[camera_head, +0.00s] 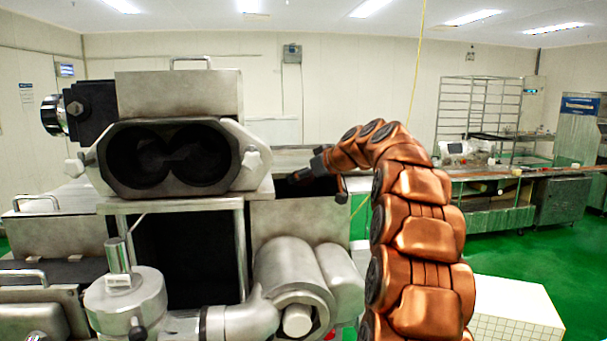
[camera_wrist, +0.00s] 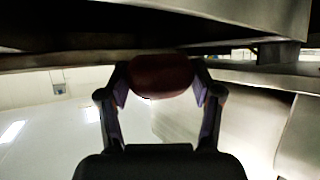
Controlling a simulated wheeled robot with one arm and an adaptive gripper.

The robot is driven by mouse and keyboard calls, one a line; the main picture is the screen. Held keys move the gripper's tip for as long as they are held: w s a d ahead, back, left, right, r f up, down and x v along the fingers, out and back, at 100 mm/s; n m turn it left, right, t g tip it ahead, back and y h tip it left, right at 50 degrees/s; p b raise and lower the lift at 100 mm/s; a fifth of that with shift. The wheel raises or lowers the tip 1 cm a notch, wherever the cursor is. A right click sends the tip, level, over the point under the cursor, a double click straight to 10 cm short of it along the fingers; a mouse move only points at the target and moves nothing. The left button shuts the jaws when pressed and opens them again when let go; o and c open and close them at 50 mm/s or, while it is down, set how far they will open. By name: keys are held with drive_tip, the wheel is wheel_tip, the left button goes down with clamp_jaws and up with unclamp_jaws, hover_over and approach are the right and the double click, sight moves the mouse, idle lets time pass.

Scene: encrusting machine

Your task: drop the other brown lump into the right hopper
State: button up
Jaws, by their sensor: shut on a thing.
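My gripper (camera_head: 298,177) is at the end of my copper arm in the head view, over the dark open top of the metal hopper (camera_head: 300,217) on the machine's right side. In the wrist view my gripper (camera_wrist: 161,80) is shut on a reddish-brown lump (camera_wrist: 162,76), with a finger on each side of it.
The machine's block with a dark double opening (camera_head: 168,155) stands just left of the hopper. A metal cylinder (camera_head: 292,275) is below it. A white gridded box (camera_head: 515,308) is at the lower right. Green floor (camera_head: 510,250) is open beyond my arm.

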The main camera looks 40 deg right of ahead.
drive_tip(key=o, duration=1.3)
drive_tip(key=v, duration=1.2)
drive_tip(key=shift+s+f, duration=0.1)
